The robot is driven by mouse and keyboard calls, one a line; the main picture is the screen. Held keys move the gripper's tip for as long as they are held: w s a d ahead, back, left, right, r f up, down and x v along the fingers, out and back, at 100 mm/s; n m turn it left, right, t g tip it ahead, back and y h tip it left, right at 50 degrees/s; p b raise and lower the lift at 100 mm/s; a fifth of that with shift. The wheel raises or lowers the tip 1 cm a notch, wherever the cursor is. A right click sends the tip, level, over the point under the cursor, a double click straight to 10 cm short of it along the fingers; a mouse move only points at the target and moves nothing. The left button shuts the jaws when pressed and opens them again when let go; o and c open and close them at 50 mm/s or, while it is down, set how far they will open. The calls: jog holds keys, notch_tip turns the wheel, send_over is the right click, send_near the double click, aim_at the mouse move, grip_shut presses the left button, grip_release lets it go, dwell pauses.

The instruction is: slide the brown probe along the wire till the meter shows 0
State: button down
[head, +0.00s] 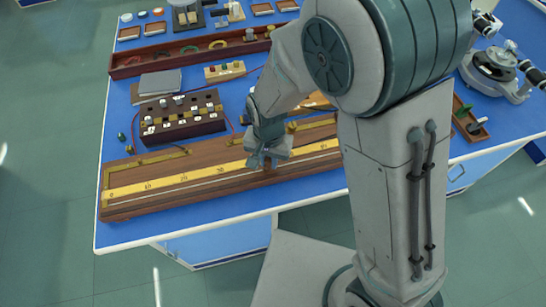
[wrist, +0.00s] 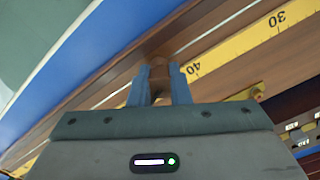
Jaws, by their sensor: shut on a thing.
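The brown probe (wrist: 158,68) stands between the two blue-grey fingers of my gripper (wrist: 160,84) in the wrist view. The gripper is shut on it. In the head view my gripper (head: 266,160) is low over the long wooden board (head: 130,208), at its front side. The probe is just past the 40 mark of the yellow scale (head: 200,174), on the side away from 30. The wire shows as a thin pale line along the board; its contact with the probe is hidden. I cannot make out a meter reading in either view.
A dark box with several knobs (head: 180,128) stands behind the board. A small tan block with coloured terminals (head: 225,71) and a long wooden tray (head: 150,66) are farther back. My arm hides the board's right part. The blue table (head: 125,237) has a bare front strip.

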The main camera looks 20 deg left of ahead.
aim_at(254, 173)
jog(key=shift+s+a+p, duration=0.15)
jog(key=shift+s+a, duration=0.45)
jog(key=shift+a, duration=0.3)
jog(key=shift+s+a+p, duration=0.15)
jog(key=shift+s+a, duration=0.4)
jog(key=shift+a, duration=0.35)
jog(key=shift+s+d+f, duration=0.15)
jog(key=shift+s+f, duration=0.05)
jog(key=shift+f, duration=0.15)
dwell(1.9)
dwell(1.1)
jog(key=c, duration=1.3)
grip_release()
jog(key=shift+w+r, duration=0.1)
jog(key=shift+r, duration=0.05)
